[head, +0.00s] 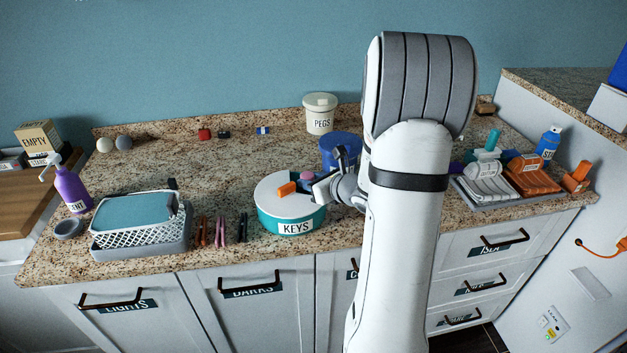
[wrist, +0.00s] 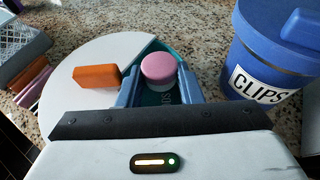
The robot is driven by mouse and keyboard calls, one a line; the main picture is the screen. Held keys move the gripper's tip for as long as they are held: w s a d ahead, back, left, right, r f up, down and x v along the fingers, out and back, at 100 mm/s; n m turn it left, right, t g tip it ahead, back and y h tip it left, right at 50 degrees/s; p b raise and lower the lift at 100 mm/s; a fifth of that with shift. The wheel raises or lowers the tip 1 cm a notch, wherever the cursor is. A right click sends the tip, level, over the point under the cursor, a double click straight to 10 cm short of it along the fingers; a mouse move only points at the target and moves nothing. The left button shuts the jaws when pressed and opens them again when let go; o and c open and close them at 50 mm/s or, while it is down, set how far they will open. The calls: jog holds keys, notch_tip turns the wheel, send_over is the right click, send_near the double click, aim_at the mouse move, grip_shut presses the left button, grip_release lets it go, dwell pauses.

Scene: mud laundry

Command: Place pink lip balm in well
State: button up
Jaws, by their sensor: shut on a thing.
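The pink lip balm (wrist: 158,67) has a round pink top and a pale body. It stands upright between the fingers of my gripper (wrist: 160,90), which is shut on it. It also shows in the head view (head: 306,174), partly hidden by my gripper. Below and around it is a teal wedge-shaped opening (wrist: 152,47) in the white top of the round KEYS container (head: 291,227), which looks like the well. I cannot tell how far the balm's base is from the well floor.
An orange block (wrist: 97,76) lies on the white top, left of my gripper. A blue CLIPS tub (wrist: 262,60) stands close on the right. Several pegs or clips (head: 221,230) and a mesh basket (head: 140,232) are to the left.

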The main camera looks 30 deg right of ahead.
jog(key=shift+f+b, duration=0.35)
jog(key=shift+b, duration=0.1)
jog(key=shift+f+b, duration=0.3)
jog(key=shift+b, duration=0.05)
jog(key=o, duration=0.9)
jog(key=shift+r, duration=0.1)
jog(key=shift+o, duration=0.2)
jog(key=shift+r, duration=0.1)
